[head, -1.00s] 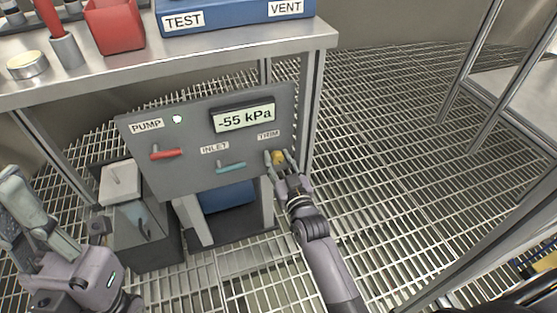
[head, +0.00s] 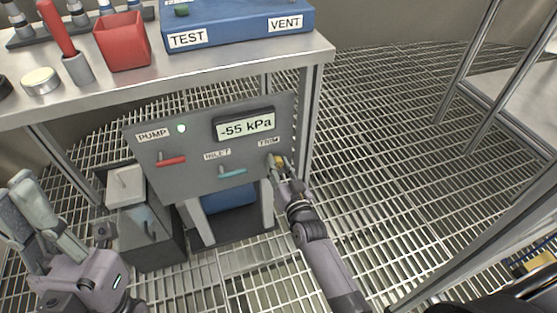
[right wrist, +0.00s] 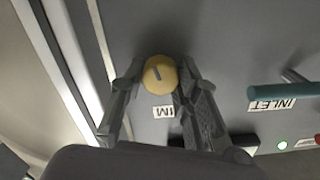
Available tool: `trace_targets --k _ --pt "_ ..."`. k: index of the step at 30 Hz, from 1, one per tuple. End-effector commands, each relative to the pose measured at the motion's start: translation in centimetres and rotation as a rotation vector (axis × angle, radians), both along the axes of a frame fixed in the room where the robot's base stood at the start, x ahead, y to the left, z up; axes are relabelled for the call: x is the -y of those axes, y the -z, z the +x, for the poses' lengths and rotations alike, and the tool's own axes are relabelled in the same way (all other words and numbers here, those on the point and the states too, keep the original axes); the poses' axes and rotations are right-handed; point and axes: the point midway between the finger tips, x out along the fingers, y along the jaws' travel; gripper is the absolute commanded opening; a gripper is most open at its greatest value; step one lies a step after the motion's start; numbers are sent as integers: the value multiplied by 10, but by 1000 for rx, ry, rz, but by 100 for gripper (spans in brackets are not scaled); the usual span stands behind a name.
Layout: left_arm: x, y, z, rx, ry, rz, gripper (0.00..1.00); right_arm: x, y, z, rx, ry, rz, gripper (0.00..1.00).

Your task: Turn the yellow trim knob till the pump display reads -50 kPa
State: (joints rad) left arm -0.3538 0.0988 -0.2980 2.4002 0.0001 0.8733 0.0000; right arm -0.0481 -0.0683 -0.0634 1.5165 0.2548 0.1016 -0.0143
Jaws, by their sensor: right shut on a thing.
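The yellow trim knob (head: 281,161) sits at the lower right of the grey pump panel (head: 190,145), under the TRIM label. My right gripper (head: 277,163) is shut on it. In the right wrist view the knob (right wrist: 160,75) shows between the two fingers of my right gripper (right wrist: 158,78), with a dark mark line on its face. The pump display (head: 244,126) reads -55 kPa. My left gripper (head: 35,215) is at the lower left, away from the panel, and its fingers look apart.
The panel also bears a red PUMP lever (head: 171,160), a teal INLET lever (head: 232,172) and a lit green lamp (head: 182,128). A steel bench (head: 200,72) stands above, holding a blue TEST/VENT box (head: 240,22) and a red cup (head: 123,42). Grating floor lies open to the right.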

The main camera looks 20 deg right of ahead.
Motion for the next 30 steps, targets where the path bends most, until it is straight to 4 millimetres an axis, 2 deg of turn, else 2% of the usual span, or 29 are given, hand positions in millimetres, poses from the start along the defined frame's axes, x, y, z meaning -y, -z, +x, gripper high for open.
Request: trace_targets --k 7,8,16,26,30 --pt "0 1 0 -2 0 2 0 0 0 0 2 1 2 1" --pt "0 1 0 -2 0 2 0 0 0 0 2 1 2 30" --pt "0 1 0 -2 0 2 0 0 0 0 2 1 2 48" --pt "0 -1 -1 6 0 1 0 0 0 -1 1 0 1 50" --pt "0 0 -1 4 0 1 0 1 1 -15 0 1 1 50"
